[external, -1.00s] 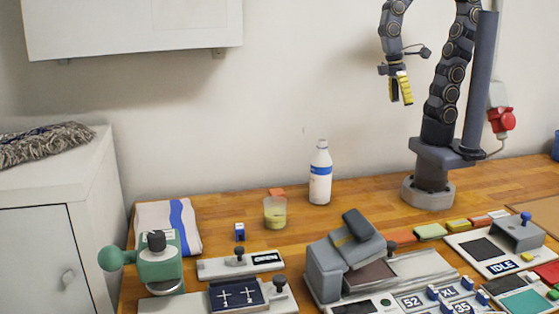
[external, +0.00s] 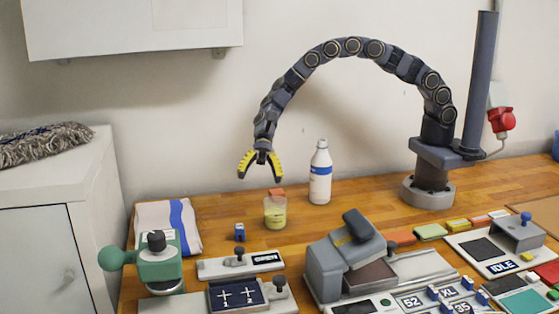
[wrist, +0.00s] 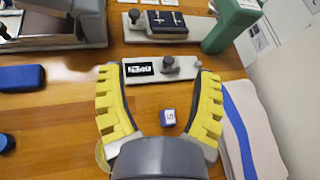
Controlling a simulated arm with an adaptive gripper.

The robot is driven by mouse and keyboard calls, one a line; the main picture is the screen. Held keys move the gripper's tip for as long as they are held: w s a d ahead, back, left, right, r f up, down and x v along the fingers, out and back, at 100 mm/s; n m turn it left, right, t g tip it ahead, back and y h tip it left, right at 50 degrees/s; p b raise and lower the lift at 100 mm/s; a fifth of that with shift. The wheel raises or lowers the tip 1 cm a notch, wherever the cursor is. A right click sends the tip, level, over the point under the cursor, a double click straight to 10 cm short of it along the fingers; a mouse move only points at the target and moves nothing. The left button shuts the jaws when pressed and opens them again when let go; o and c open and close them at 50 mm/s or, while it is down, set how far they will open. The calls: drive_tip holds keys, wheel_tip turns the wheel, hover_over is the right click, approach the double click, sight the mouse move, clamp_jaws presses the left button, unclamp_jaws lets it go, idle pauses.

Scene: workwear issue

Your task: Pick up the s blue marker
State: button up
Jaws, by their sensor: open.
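The s blue marker (external: 239,232) is a small blue block with a white face, standing on the wooden table left of the cup. In the wrist view the marker (wrist: 168,118) shows the letter S on its white face and lies between my yellow fingers, nearer the right one. My gripper (external: 261,177) is open and empty, pointing down above the table, higher than the marker and slightly to its right in the external view. The gripper (wrist: 158,72) spreads wide in the wrist view, its fingers apart from the marker.
A cup (external: 275,214) of yellowish content stands close to the marker, with a white bottle (external: 320,178) behind it. A folded striped cloth (external: 165,219) lies to the left. A grey plate with a knob (external: 215,268) and a grey press (external: 325,270) are in front.

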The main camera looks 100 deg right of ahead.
sight(241, 225)
drive_tip(key=w+d+f+m, duration=0.1)
drive_tip(key=f, duration=0.3)
drive_tip(key=w+d+f+m+t, duration=0.1)
drive_tip(key=d+f, duration=0.1)
drive_tip(key=f, duration=0.2)
drive_tip(key=w+d+f+m+t, duration=0.1)
drive_tip(key=f, duration=0.4)
drive_tip(key=shift+w+d+m, duration=0.15)
drive_tip(key=shift+w+m, duration=0.15)
drive_tip(key=shift+m, duration=0.1)
drive_tip(key=x, duration=0.5)
drive_tip(key=shift+w+f, duration=0.1)
drive_tip(key=shift+f, duration=0.1)
drive_tip(key=shift+c, duration=0.3)
clamp_jaws()
